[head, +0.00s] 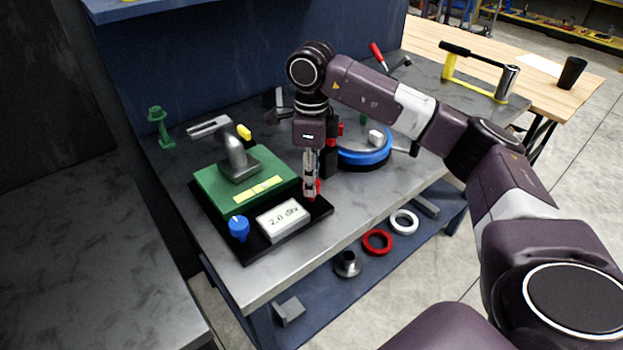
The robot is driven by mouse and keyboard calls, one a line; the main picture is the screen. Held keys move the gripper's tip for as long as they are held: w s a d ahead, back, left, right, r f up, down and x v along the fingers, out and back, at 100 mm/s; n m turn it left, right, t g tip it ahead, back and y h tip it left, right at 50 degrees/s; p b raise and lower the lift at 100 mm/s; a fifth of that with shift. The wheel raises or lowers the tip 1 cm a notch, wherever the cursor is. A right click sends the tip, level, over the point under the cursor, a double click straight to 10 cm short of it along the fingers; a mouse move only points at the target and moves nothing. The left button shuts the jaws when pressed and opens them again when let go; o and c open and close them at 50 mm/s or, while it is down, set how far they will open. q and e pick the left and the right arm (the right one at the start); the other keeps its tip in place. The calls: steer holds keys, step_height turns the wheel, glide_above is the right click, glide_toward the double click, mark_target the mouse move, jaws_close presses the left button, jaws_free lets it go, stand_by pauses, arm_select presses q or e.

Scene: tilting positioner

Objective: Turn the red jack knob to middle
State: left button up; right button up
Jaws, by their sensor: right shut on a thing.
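The red jack knob (318,187) is at the right corner of the black base plate (266,245) of the tilting positioner, mostly hidden behind the fingers. My right gripper (311,190) points down over it and is shut on it. The positioner has a green tilting plate (215,190) carrying a grey metal part (238,160). A white readout (283,219) on the base shows what reads as "2.0 div". A blue knob (239,228) stands at the base's front left corner. My left gripper is not in view.
A blue round turntable (368,156) stands just right of my gripper. A green stand (160,127) is at the bench's left. A yellow-framed tool (449,66) lies at the back right. Rings, including a red one (377,242), lie on the lower shelf.

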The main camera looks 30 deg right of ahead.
steer(key=shift+r, duration=0.1)
stand_by(0.4)
steer(key=o, duration=1.1)
steer(key=shift+o, duration=0.2)
step_height(320, 180, up, 12)
